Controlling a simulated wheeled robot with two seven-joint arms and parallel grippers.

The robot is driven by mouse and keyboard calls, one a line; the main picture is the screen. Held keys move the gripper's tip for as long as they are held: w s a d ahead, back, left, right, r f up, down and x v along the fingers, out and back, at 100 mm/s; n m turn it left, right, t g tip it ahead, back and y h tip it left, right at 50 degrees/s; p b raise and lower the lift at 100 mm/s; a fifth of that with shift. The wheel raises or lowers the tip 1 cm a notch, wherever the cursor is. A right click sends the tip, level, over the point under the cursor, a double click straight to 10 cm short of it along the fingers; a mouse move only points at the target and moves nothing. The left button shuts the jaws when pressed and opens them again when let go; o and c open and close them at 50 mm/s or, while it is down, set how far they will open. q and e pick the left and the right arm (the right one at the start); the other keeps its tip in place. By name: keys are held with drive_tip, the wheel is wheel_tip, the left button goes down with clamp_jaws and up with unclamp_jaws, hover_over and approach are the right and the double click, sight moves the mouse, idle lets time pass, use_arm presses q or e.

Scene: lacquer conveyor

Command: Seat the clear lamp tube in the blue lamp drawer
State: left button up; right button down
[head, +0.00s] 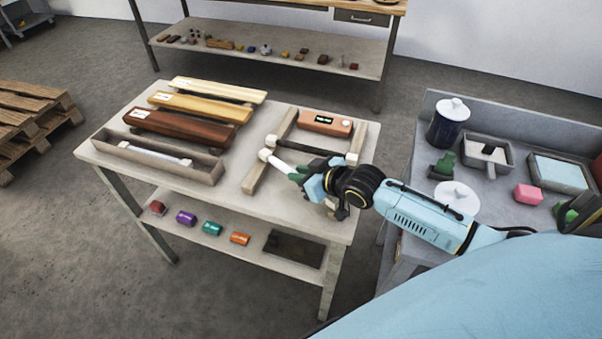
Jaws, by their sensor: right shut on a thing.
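My right gripper (295,173) comes in from the right, shut on a pale tube (280,165) with a white end cap. The cap is over the left wooden rail of a two-rail rest; I cannot tell whether it touches. The tube's other end is hidden by the gripper. A dark tube (311,148) with white ends lies across the rails behind it. Another pale tube (155,153) lies in a long grey tray (205,175). I cannot tell which is the clear one. No blue lamp drawer is recognisable. A green-and-black part (571,213) at the right edge looks like my left gripper, partly cut off.
Long brown (180,128), tan (200,106) and cream (218,90) pieces lie on the table (235,205). An orange box with a display (325,123) stands behind the rails. The side bench holds a dark jar (449,126), trays and a pink block (528,194).

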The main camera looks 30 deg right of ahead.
drive_tip(key=c, duration=1.8)
unclamp_jaws()
drive_tip(key=shift+f, duration=0.1)
drive_tip(key=o, duration=0.5)
